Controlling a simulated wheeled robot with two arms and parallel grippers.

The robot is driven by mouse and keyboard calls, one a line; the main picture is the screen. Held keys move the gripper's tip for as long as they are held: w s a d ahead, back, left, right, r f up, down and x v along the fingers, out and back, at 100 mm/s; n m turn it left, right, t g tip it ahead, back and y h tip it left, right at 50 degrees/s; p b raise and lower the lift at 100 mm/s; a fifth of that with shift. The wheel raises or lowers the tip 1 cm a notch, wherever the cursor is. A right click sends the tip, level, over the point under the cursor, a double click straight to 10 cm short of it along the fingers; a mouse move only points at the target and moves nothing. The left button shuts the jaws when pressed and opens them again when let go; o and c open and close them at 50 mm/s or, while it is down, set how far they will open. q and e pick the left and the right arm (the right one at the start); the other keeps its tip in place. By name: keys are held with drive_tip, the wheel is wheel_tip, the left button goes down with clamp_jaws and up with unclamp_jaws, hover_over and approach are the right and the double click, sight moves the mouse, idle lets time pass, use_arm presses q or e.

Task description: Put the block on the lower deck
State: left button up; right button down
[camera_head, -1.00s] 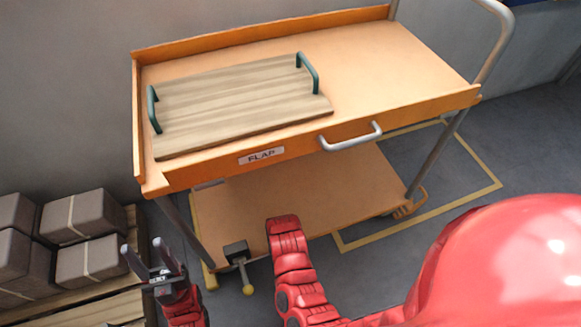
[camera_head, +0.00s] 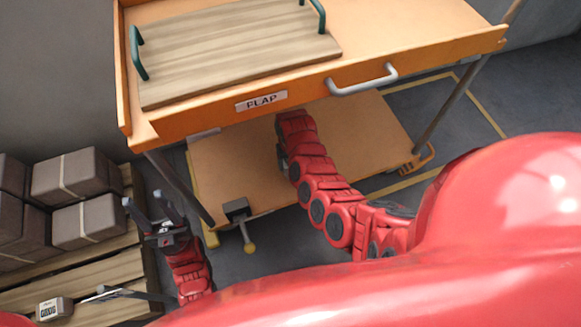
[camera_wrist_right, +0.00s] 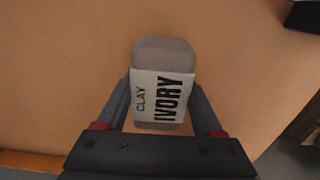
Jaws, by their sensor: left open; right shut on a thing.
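The block (camera_wrist_right: 165,50) is a grey-brown piece with a pale label reading CLAY IVORY, seen in the right wrist view. My right gripper (camera_wrist_right: 160,104) is shut on its two sides. The tan lower deck (camera_head: 235,165) of the cart fills the ground behind the block; I cannot tell whether the block touches it. In the head view my right arm reaches under the upper deck, over the lower deck, and its gripper and the block are hidden. My left gripper (camera_head: 155,218) is open and empty, left of the cart's front leg.
The upper deck carries a wooden board (camera_head: 235,50) with green handles. Its front flap (camera_head: 262,103) and grey handle (camera_head: 362,80) overhang the lower deck. A pedal (camera_head: 240,215) sticks out at the lower deck's front. Wrapped blocks (camera_head: 70,175) sit on a pallet (camera_head: 110,275) at left.

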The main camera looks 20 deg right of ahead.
drive_tip(key=shift+w+d, duration=0.2)
drive_tip(key=shift+w, duration=0.1)
wheel_tip(320, 180, down, 4)
drive_tip(key=shift+r+b, duration=0.2)
drive_tip(key=shift+b, duration=0.95)
drive_tip(key=shift+c, duration=0.2)
unclamp_jaws()
